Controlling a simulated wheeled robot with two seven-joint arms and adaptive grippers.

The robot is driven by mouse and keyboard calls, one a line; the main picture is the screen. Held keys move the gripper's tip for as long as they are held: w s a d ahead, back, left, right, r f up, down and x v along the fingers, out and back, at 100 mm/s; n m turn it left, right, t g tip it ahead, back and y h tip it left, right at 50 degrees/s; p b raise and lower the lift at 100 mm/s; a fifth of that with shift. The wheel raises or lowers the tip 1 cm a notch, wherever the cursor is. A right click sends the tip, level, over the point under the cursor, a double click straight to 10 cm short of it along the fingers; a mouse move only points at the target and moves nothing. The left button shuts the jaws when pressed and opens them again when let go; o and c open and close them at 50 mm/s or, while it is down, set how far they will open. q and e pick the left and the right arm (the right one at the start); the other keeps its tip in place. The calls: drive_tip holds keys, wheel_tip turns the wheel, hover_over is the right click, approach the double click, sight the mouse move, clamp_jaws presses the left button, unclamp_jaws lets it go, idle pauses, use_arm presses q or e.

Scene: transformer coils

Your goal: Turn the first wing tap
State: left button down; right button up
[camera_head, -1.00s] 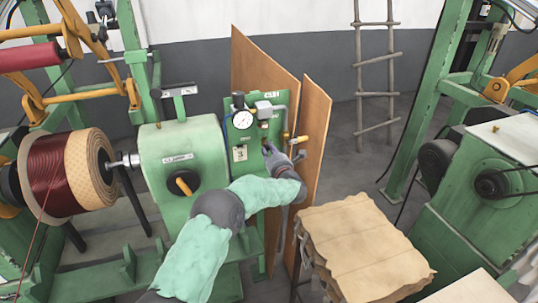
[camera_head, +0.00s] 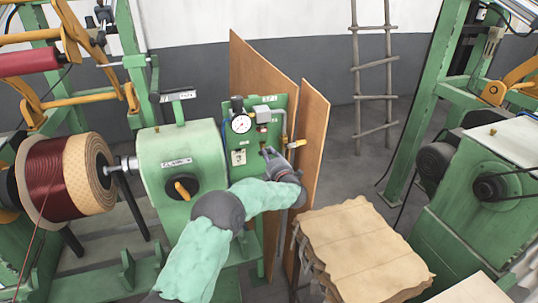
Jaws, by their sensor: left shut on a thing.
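A green panel (camera_head: 235,181) with a round white gauge (camera_head: 241,124) stands beside the winding machine's green housing. My left gripper (camera_head: 267,153) is at the panel's middle, below and right of the gauge. It is shut on a small wing tap there, which the fingers almost wholly hide, so its angle cannot be told. A yellow-handled tap (camera_head: 297,144) sits on the pipe at the panel's right edge, just right of and above my left gripper, and looks free of it. My right gripper is out of view.
Brown boards (camera_head: 313,125) stand upright behind and right of the panel. A stack of tan sheets (camera_head: 363,240) is at the front right of my left arm. A coil of dark red wire (camera_head: 47,178) is at the left. A ladder (camera_head: 375,90) leans at the back wall.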

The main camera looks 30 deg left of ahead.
use_arm(q)
drive_tip(key=shift+d+f+m, duration=0.1)
drive_tip(key=shift+f+m, duration=0.05)
drive_tip(key=shift+m, duration=0.15)
drive_tip(key=c, duration=1.1)
unclamp_jaws()
drive_tip(key=v, duration=1.2)
